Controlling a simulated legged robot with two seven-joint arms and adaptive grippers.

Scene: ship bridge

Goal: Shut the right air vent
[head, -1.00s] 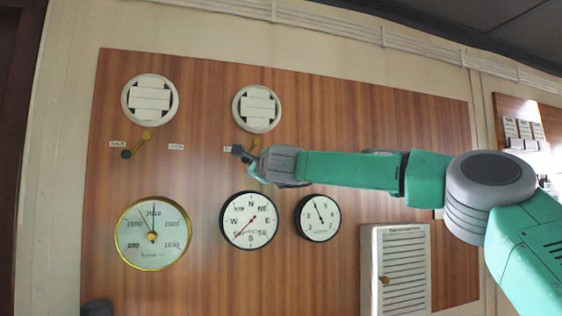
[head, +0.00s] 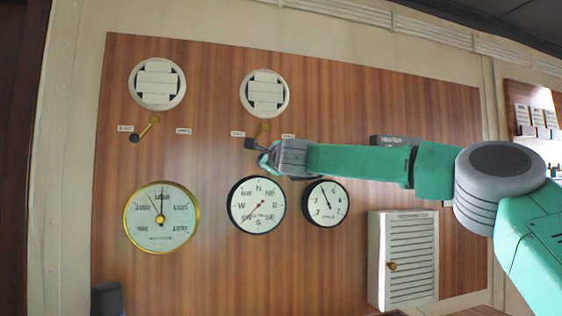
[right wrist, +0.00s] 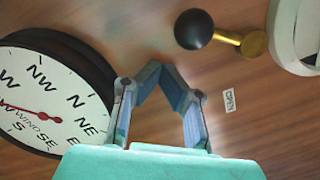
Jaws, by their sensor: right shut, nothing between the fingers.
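The right air vent (head: 264,92) is a round white fitting on the wood panel; its edge shows in the right wrist view (right wrist: 297,35). Its lever has a brass pivot (head: 264,126) below the vent and a black knob (head: 249,143) slanting down and left. In the right wrist view, the black knob (right wrist: 194,29) lies beyond my fingertips, apart from them. My right gripper (head: 265,158) is shut and empty just below and right of the knob; its fingers (right wrist: 163,72) also show in the wrist view. My left gripper is not in view.
A second vent (head: 157,84) with its own lever (head: 145,129) is at left. A brass gauge (head: 161,217), a compass dial (head: 256,204) and a clock-like dial (head: 326,203) sit below. A white louvred cabinet (head: 403,260) juts out at lower right.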

